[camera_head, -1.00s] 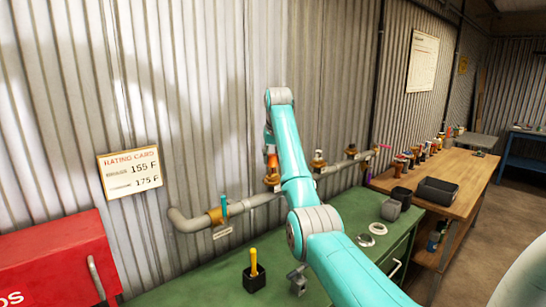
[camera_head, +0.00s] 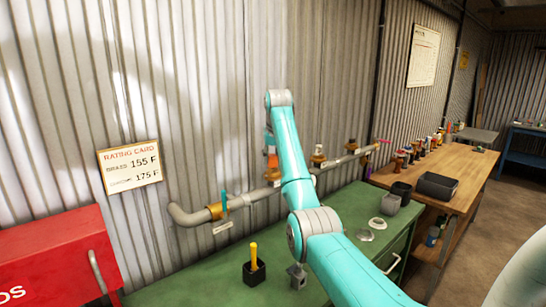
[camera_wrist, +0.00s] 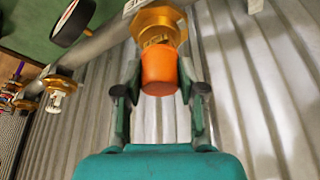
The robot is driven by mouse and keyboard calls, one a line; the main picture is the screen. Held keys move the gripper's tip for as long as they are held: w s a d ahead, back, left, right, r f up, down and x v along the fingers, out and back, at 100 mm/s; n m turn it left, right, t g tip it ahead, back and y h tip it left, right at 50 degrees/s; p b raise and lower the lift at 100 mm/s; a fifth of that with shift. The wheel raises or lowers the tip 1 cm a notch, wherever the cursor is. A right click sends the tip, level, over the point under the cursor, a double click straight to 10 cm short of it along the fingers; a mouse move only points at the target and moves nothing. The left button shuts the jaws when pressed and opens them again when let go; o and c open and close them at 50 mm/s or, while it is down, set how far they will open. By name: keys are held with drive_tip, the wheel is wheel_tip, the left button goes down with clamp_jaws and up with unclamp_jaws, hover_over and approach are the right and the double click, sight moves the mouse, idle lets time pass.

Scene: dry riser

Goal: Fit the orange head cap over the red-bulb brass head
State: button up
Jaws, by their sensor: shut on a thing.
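The orange head cap (camera_wrist: 159,72) is between my gripper's fingers (camera_wrist: 160,90) in the wrist view, lined up with a brass head on a gold fitting (camera_wrist: 158,22). Some brass shows between cap and fitting; the cap hides the rest, so no red bulb is visible. I cannot tell how far the cap is over the head. In the head view, the orange cap (camera_head: 271,161) shows beside my arm, which hides most of the gripper and the head.
The grey pipe (camera_head: 259,195) runs along the corrugated wall, with another brass head (camera_head: 318,158) to the right. A teal-handled valve (camera_head: 224,203) is left. A black holder (camera_head: 254,275) and pale rings (camera_head: 377,224) sit on the green bench (camera_head: 330,215).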

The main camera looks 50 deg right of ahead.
drive_tip(key=shift+f, duration=0.55)
drive_tip(key=o, duration=0.8)
wheel_tip(320, 180, up, 10)
idle(0.7)
